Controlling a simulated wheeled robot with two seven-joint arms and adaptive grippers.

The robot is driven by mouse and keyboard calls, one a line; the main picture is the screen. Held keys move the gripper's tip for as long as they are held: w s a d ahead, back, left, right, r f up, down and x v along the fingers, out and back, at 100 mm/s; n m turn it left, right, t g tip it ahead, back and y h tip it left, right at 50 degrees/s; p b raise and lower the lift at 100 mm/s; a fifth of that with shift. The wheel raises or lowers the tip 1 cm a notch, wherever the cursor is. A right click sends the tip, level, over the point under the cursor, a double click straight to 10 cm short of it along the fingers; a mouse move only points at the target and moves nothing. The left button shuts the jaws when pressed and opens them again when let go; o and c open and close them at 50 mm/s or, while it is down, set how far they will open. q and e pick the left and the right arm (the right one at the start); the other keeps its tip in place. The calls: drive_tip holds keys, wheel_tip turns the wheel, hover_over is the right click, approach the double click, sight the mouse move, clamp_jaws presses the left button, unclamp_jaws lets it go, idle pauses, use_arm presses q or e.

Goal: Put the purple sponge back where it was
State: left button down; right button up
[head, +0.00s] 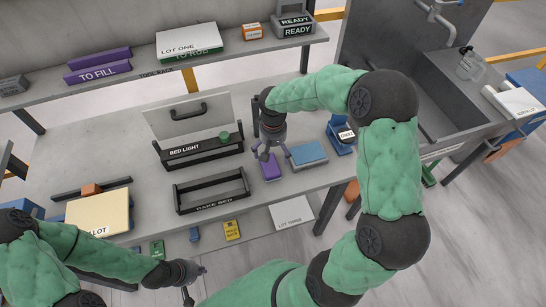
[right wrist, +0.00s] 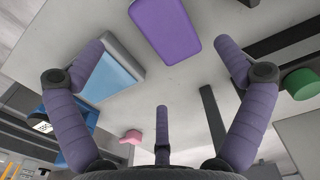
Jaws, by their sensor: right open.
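A green cylinder (right wrist: 300,83) and a pink piece (right wrist: 131,137) are near. A blue bin (head: 341,138) stands right, before the sink (head: 440,90).

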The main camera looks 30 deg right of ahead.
wheel_tip(320, 180, up, 4)
drive_tip(key=shift+f, duration=0.1)
idle(0.7)
